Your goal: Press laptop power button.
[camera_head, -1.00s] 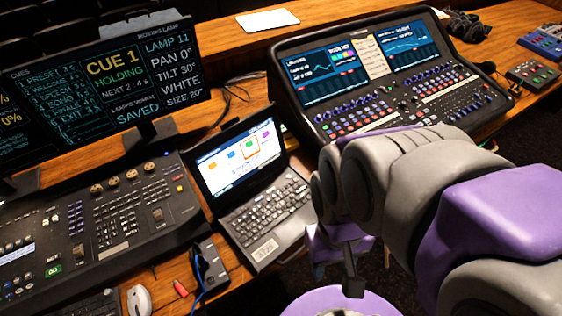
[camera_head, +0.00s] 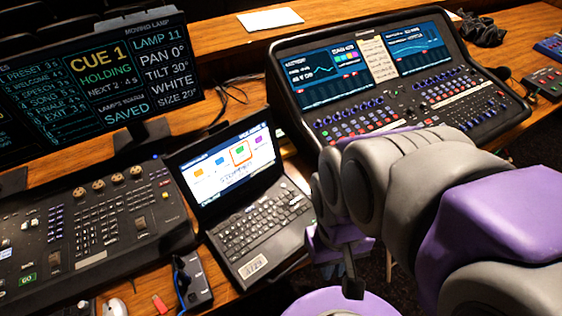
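The black laptop (camera_head: 243,195) stands open on the wooden desk at the middle of the view, its screen (camera_head: 228,160) lit with coloured tiles, one outlined in orange. Its keyboard (camera_head: 262,226) faces up. I cannot make out the power button at this size. My grey and purple arm fills the right side. My gripper (camera_head: 352,287) shows as a small dark end hanging low, right of the laptop's front corner and apart from it. Whether its fingers are open or shut does not show.
A lighting console (camera_head: 88,222) and large cue monitor (camera_head: 90,85) stand left of the laptop. A mixing desk (camera_head: 395,85) stands behind and right. A black box with a blue cable (camera_head: 192,280) sits close to the laptop's left front. The floor right of the desk is dark.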

